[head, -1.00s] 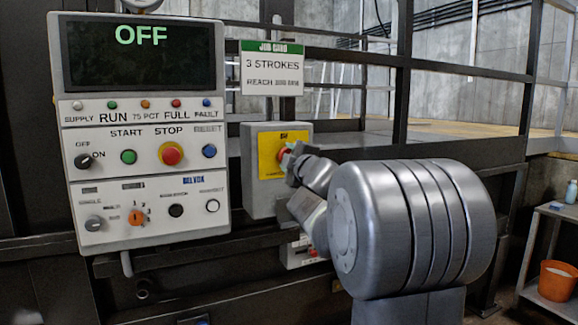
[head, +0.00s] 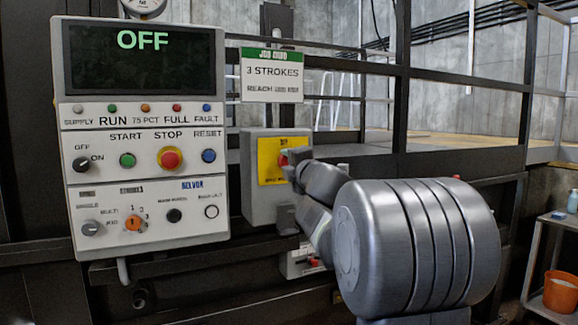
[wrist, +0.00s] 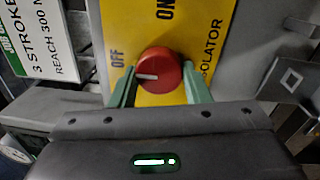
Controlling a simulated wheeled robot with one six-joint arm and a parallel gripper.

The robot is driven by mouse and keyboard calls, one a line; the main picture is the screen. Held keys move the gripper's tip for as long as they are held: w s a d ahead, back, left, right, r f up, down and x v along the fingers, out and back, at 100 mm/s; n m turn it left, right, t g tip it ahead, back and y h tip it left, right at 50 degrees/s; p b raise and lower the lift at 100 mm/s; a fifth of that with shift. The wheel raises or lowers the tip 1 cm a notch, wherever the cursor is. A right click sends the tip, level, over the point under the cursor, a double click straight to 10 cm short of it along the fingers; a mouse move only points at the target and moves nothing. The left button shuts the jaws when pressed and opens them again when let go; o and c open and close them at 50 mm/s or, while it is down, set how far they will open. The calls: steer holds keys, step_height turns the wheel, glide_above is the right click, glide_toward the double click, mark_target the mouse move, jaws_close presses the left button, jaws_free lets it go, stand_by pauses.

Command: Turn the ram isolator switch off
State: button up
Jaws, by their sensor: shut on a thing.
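The ram isolator is a grey box (head: 258,205) with a yellow plate (head: 268,165) and a red rotary knob (head: 284,158), mostly hidden by my gripper in the head view. In the wrist view the red knob (wrist: 160,72) stands in the middle of the yellow plate (wrist: 200,22). Its white mark points left, toward the OFF label (wrist: 117,65); the ON label (wrist: 166,8) is at the top. My gripper (wrist: 159,88) has its two green fingers on either side of the knob and is shut on it.
The control panel (head: 145,195) with buttons, knobs and a screen (head: 142,58) reading OFF stands left of the isolator. A job card (head: 272,75) hangs above it. Railings (head: 465,80) are behind; a shelf with an orange bucket (head: 560,290) is at right.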

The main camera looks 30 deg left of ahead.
steer(key=o, duration=1)
steer(key=shift+s, duration=0.1)
steer(key=v, duration=1.3)
steer(key=shift+s+d, duration=0.2)
steer(key=shift+d, duration=0.1)
steer(key=shift+w+a+f, duration=0.1)
steer(key=x, duration=1.3)
steer(key=shift+w+a, duration=0.2)
steer(key=shift+a, duration=0.05)
